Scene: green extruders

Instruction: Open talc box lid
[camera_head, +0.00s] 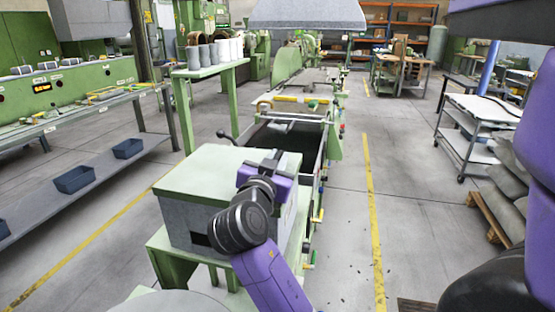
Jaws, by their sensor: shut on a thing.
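The talc box (182,218) is a grey box on a green stand, low in the middle of the head view. Its pale green lid (205,168) lies flat on top and looks closed. My gripper (277,157) is over the right far part of the lid, at its edge, and is shut on the lid there. My purple and black wrist hides the lid's right side, and the exact spot held is too small and covered to make out.
Behind the box is a long dark trough (275,135) of the green machine line. A shelf table (85,150) with blue bins (75,179) stands at the left. A white cart (480,118) and a pallet of sacks (498,190) stand at the right.

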